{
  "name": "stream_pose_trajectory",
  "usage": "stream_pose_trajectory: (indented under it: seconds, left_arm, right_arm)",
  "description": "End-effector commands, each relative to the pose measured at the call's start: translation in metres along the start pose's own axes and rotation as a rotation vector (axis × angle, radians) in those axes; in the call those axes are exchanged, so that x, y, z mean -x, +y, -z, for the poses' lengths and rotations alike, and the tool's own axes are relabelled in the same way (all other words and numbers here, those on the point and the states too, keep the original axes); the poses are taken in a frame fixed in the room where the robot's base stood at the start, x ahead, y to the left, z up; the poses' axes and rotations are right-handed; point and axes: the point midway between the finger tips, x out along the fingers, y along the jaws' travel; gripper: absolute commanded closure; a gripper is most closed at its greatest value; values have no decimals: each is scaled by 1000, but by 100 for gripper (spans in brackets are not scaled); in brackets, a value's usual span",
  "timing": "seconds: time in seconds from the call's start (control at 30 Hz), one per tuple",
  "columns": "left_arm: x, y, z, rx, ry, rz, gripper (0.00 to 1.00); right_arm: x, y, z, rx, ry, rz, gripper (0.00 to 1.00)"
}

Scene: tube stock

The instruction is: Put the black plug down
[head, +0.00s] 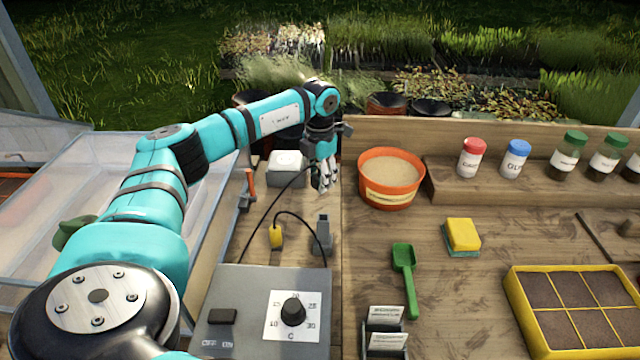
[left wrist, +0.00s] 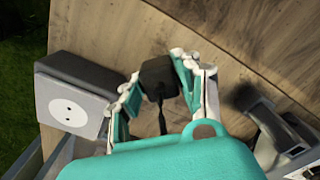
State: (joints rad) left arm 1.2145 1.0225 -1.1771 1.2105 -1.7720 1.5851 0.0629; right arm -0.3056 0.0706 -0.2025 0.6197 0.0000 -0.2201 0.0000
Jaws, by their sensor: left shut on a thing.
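My left gripper (head: 324,178) is over the back of the left part of the bench, just right of the white-topped socket box (head: 287,160). In the left wrist view the gripper's fingers are closed on both sides of the black plug (left wrist: 159,76), with its cord running down towards the palm. The socket box (left wrist: 72,100) shows left of the fingers, its two-hole face free. In the head view the fingers hide the plug; a black cord (head: 262,212) runs from them to the grey control box (head: 262,335). My right gripper is not in view.
A yellow-ended cord (head: 276,237) and a grey upright holder (head: 322,232) stand in front of the gripper. An orange pot (head: 390,178) is close on the right. A green scoop (head: 405,278) and yellow sponge (head: 462,234) lie farther right. Bare wood shows around the plug.

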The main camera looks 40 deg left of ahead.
Motion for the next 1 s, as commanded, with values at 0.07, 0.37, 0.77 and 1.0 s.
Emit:
stream_pose_trajectory:
  seconds: [0.07, 0.37, 0.77, 1.0]
  left_arm:
    - [-13, 0, 1, 1, 4, 0, 100]
    - [-22, 0, 0, 1, 0, 0, 100]
    - [-34, 0, 0, 1, 1, 0, 100]
    - [-34, 0, 0, 1, 0, 0, 46]
  right_arm:
    - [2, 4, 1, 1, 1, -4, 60]
    - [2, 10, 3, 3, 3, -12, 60]
    - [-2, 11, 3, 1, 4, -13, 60]
    - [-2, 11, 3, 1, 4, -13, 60]
